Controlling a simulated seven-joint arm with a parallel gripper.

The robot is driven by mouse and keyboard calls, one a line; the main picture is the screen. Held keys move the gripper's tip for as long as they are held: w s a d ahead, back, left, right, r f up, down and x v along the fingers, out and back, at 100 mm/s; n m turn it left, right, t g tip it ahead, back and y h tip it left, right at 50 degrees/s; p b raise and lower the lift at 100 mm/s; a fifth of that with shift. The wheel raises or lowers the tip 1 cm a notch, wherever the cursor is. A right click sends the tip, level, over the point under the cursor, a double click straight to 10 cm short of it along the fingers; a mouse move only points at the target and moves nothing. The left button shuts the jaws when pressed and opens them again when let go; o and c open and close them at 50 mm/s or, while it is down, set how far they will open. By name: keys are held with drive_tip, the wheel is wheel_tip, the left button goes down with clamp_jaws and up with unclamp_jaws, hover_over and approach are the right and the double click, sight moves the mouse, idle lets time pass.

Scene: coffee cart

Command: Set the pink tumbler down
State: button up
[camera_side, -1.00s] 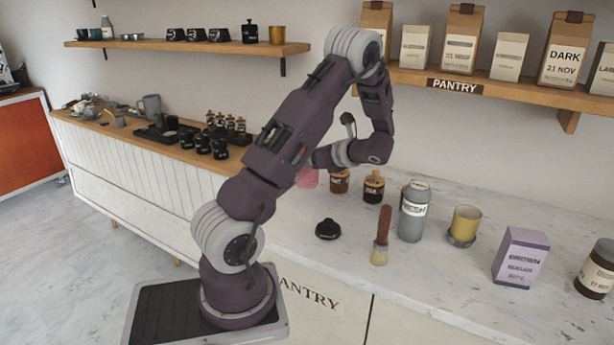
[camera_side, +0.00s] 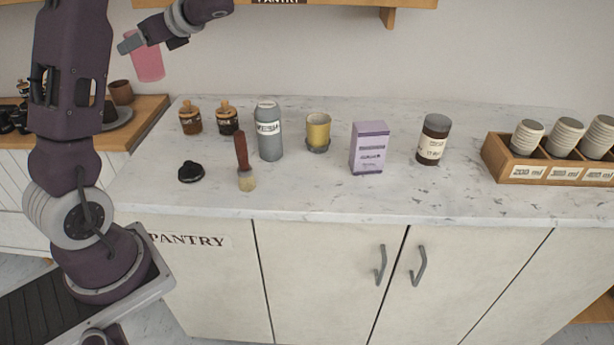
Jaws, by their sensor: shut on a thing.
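The pink tumbler (camera_side: 149,66) is in the upper left of the side view, raised in the air above the left end of the marble counter. It is roughly upright with a slight tilt. My gripper (camera_side: 150,43) is shut on it near its rim. Nothing is under the tumbler's base at its height. The white marble counter (camera_side: 330,195) spans the middle of the view.
Two small brown jars (camera_side: 190,118), a black lid (camera_side: 191,173), a brush (camera_side: 244,165), a grey canister (camera_side: 269,132), a yellow cup (camera_side: 318,130), a purple box (camera_side: 369,148), a dark jar (camera_side: 433,140) and a wooden cup crate (camera_side: 491,157) occupy the counter. Its front strip is clear.

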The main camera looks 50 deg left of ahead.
drive_tip(key=w+d+m+t+y, duration=0.1)
drive_tip(key=w+d+m+t, duration=0.35)
drive_tip(key=w+d, duration=1.05)
drive_tip(key=w+d+m+t, duration=0.1)
drive_tip(key=w+d+t, duration=0.1)
drive_tip(key=d, duration=0.7)
drive_tip(key=w+d+m+t, duration=0.2)
drive_tip(key=d, duration=0.8)
drive_tip(key=f, duration=2.1)
drive_tip(key=shift+s+a+f, duration=0.1)
drive_tip(key=shift+s+a, duration=0.1)
drive_tip(key=shift+s, duration=0.05)
drive_tip(key=o, duration=1.2)
drive_tip(key=shift+f, duration=0.15)
drive_tip(key=o, duration=0.4)
